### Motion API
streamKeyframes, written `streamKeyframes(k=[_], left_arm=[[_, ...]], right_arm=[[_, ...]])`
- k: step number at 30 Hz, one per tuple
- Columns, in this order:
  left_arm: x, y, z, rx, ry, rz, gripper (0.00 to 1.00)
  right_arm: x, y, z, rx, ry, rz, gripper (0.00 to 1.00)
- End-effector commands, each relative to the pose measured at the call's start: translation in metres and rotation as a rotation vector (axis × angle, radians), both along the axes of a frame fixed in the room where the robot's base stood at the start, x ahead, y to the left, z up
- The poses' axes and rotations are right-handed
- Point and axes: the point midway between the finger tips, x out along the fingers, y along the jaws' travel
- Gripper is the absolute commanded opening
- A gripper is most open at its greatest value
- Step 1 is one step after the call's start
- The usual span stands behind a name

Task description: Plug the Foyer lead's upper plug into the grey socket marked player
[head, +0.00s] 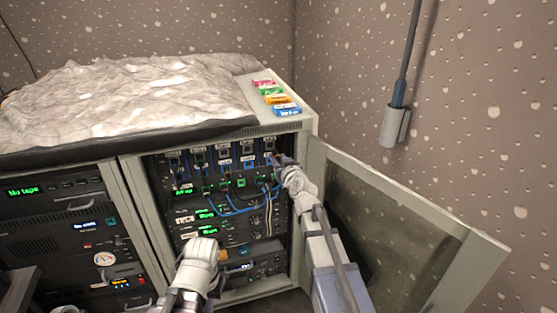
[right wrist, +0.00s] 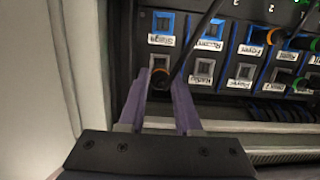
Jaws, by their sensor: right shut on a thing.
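The patch panel (head: 222,172) with rows of labelled sockets is in the upper part of the open rack. My right gripper (head: 274,160) is at the panel's upper right. In the right wrist view its purple fingers (right wrist: 163,84) are shut on a dark plug with an orange ring (right wrist: 159,78). The plug is in front of a grey socket (right wrist: 160,61); I cannot tell whether it is seated, and its label is hidden. A black lead runs from there to the upper right. Labels appear upside down. My left gripper (head: 219,255) is low before the rack, its jaws unclear.
Blue leads (head: 228,208) hang across the panel. An open door (head: 400,215) stands right of my right arm. Coloured boxes (head: 277,98) lie on the cabinet top beside a crumpled sheet (head: 120,95). Another rack (head: 75,240) is at the left.

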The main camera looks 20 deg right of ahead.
Motion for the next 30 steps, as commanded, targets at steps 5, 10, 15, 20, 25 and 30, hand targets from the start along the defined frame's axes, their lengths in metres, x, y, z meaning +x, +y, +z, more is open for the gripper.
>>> streamKeyframes(k=[5, 10, 15, 20, 25, 30], left_arm=[[0.000, 0.000, 0.000, 0.000, 0.000, 0.000, 0.00], [0.000, 0.000, 0.000, 0.000, 0.000, 0.000, 0.00], [0.000, 0.000, 0.000, 0.000, 0.000, 0.000, 0.00], [0.000, 0.000, 0.000, 0.000, 0.000, 0.000, 0.00], [0.000, 0.000, 0.000, 0.000, 0.000, 0.000, 0.00], [0.000, 0.000, 0.000, 0.000, 0.000, 0.000, 0.00]], right_arm=[[-0.004, 0.000, 0.000, 0.000, 0.000, 0.000, 0.00], [-0.012, 0.000, 0.000, 0.001, 0.000, 0.000, 0.00], [-0.020, 0.000, 0.000, 0.002, 0.000, 0.000, 0.00], [-0.028, -0.001, 0.000, 0.001, 0.000, 0.000, 0.00], [-0.036, -0.001, 0.000, 0.000, 0.000, 0.000, 0.00], [-0.038, -0.001, 0.000, 0.000, 0.000, 0.000, 0.00]])
